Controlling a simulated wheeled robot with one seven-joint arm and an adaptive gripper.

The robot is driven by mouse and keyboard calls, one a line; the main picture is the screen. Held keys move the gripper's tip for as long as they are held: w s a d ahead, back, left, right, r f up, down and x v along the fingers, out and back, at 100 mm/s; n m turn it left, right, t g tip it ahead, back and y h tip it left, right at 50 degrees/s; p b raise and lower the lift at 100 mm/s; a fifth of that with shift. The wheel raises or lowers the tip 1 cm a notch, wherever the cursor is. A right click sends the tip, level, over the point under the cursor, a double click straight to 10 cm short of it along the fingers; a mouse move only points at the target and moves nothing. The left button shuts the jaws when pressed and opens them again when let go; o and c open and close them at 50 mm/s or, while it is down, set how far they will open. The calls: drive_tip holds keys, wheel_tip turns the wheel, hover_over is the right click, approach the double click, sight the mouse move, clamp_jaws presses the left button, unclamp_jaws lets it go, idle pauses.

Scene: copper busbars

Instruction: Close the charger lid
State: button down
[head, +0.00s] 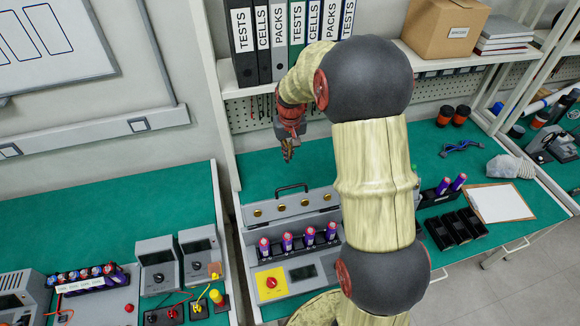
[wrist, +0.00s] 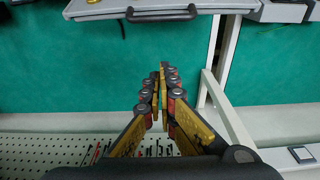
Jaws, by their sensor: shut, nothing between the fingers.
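The grey charger (head: 308,272) stands on the green bench with a row of several purple cells (head: 287,242) upright in its black holder. Its lid (head: 322,198) is open, raised behind the cells, with its gold contacts showing. A dark handle (head: 292,187) is on the lid's far edge; in the wrist view the handle (wrist: 162,15) is at the top. My gripper (head: 288,157) is above the bench behind the lid, apart from it. In the wrist view my gripper (wrist: 164,72) is shut and empty, its tips short of the handle.
A shelf of binders (head: 272,40) and a pegboard (head: 240,108) stand behind the bench. Black trays (head: 458,230), a clipboard (head: 500,203) and a cell holder (head: 436,195) are at the right. Bare green bench lies behind the charger. Other devices (head: 158,262) stand on the left bench.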

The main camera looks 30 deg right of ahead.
wheel_tip(320, 180, down, 9)
drive_tip(key=s, duration=0.2)
drive_tip(key=shift+s+a+p, duration=0.25)
drive_tip(key=shift+a+p, duration=0.05)
drive_tip(key=shift+p, duration=0.1)
idle(0.3)
drive_tip(key=shift+f, duration=0.1)
